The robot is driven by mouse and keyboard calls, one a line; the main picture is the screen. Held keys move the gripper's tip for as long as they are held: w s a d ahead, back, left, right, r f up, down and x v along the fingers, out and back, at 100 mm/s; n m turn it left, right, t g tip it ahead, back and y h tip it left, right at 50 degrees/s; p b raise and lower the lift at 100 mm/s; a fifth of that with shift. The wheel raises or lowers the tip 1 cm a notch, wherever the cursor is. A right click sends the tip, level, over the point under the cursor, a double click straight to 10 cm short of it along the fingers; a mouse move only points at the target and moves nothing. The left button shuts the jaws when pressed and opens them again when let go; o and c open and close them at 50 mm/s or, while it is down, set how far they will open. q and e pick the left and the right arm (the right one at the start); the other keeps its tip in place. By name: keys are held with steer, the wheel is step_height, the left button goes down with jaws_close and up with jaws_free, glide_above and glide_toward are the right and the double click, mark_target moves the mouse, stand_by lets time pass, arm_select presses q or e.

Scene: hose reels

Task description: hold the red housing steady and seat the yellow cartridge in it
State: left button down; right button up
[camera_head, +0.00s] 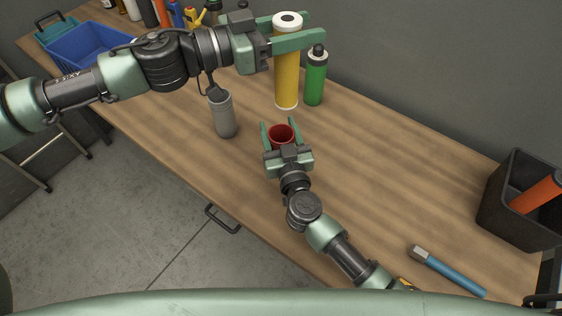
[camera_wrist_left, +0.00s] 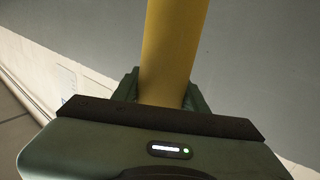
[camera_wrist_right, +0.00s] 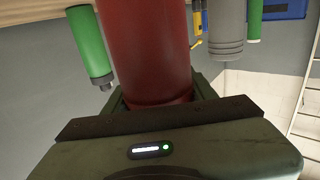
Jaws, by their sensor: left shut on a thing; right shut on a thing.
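The yellow cartridge (camera_head: 287,80) is upright, with a white top and a dark centre, in the head view. My left gripper (camera_head: 308,27) is shut on its upper part; the cartridge also fills the middle of the left wrist view (camera_wrist_left: 172,50). The red housing (camera_head: 281,134) is an open cup standing nearer to me than the cartridge. My right gripper (camera_head: 284,122) is shut around the housing, with one finger on each side; the right wrist view shows its red wall (camera_wrist_right: 148,50). The cartridge is apart from the housing. Its height above the table is hard to tell.
A green bottle (camera_head: 316,80) stands right of the cartridge, and a grey bottle (camera_head: 223,115) left of the housing. A blue bin (camera_head: 85,50) is at the far left. A black bin (camera_head: 518,213) and a blue-handled tool (camera_head: 455,275) lie right. The table's right middle is clear.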

arm_select(q)
step_height(320, 180, down, 21)
steer(key=a+n+t+y, duration=0.1)
steer(key=n+t, duration=0.1)
steer(key=t, duration=0.1)
steer(key=shift+y, duration=0.3)
steer(key=shift+r, duration=0.1)
steer(key=shift+f, duration=0.55)
steer(key=c, duration=0.8)
jaws_free()
steer(key=shift+w, duration=0.1)
